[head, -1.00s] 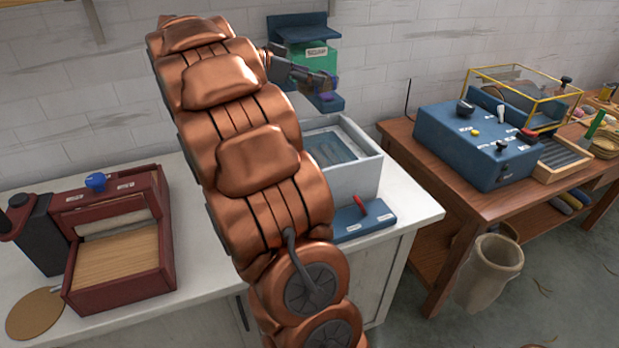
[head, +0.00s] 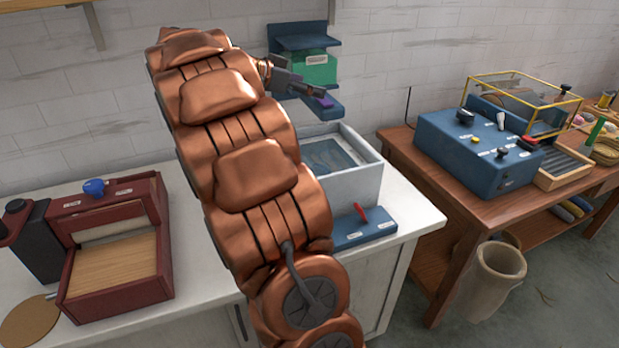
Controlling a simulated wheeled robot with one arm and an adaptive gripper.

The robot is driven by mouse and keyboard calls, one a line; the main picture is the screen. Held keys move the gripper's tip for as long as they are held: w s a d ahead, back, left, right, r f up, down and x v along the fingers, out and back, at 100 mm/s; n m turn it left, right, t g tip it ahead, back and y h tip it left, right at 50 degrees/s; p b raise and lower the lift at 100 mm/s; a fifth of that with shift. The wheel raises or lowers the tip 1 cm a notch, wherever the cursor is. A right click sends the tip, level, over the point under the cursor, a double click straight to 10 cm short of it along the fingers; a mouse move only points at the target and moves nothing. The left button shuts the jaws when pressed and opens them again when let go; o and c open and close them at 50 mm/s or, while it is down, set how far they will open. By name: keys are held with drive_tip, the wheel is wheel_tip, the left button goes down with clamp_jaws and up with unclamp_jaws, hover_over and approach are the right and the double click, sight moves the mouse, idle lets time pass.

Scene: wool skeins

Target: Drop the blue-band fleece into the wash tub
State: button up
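The wash tub appears to be the pale grey box with water in it (head: 369,183), at the back right of the white counter, right of my arm. My gripper (head: 318,95) is small in view, above and behind the tub's far left side, in front of a blue stand. A small purple piece shows at its fingertips; I cannot tell if it is a held thing or part of the gripper. Whether the fingers are open or shut is unclear. I cannot make out a blue-band fleece; my arm hides the middle of the counter.
A green labelled box (head: 316,69) sits in the blue stand (head: 304,43) behind my gripper. A blue panel with a red lever (head: 362,212) lies before the tub. A dark red box (head: 120,291) is at left. A wooden table (head: 452,211) with a blue machine (head: 470,150) stands right.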

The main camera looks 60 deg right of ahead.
drive_tip(key=v, duration=1.2)
idle(0.3)
idle(0.5)
